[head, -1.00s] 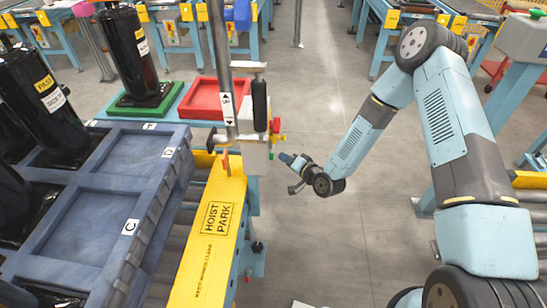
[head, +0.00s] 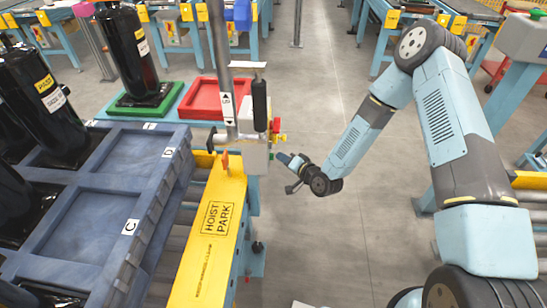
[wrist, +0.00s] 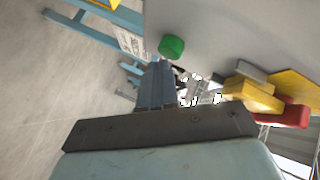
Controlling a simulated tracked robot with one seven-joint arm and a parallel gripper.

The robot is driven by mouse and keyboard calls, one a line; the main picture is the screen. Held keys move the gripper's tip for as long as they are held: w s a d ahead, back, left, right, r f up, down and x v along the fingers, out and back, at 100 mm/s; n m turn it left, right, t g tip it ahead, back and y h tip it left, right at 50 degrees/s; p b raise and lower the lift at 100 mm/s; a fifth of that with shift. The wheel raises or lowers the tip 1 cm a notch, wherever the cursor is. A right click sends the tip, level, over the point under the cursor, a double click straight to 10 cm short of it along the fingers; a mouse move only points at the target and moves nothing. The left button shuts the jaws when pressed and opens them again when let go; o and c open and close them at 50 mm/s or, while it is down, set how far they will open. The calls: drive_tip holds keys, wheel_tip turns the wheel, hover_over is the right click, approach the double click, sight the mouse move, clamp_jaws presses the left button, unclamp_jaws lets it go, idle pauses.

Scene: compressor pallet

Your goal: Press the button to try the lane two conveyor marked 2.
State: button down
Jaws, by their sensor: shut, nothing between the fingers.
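In the wrist view a round green button (wrist: 172,47) stands on a pale grey panel (wrist: 220,30). My gripper (wrist: 155,68) is shut and empty. Its fingertips lie just below the green button in that picture; I cannot tell whether they touch it. In the head view my gripper (head: 281,158) is close to the right side of a grey box (head: 257,157) on the hoist post. The green button does not show there. I cannot make out a 2 on this panel.
A yellow part (wrist: 252,95) and a red part (wrist: 292,116) stick out right of my fingers in the wrist view. The yellow hoist park plate (head: 215,225) and blue pallet (head: 85,240) lie left. Open floor (head: 325,240) lies below my arm.

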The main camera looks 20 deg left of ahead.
drive_tip(key=shift+s+a, duration=0.15)
drive_tip(key=shift+a, duration=0.35)
idle(0.6)
drive_tip(key=shift+d, duration=0.1)
drive_tip(key=shift+w+d, duration=0.25)
drive_tip(key=shift+d, duration=0.6)
drive_tip(key=shift+w+d, duration=0.2)
drive_tip(key=shift+d, duration=0.6)
drive_tip(key=shift+w+d, duration=0.15)
drive_tip(key=shift+d, duration=0.7)
drive_tip(key=shift+w+d, duration=0.2)
drive_tip(key=shift+d, duration=0.6)
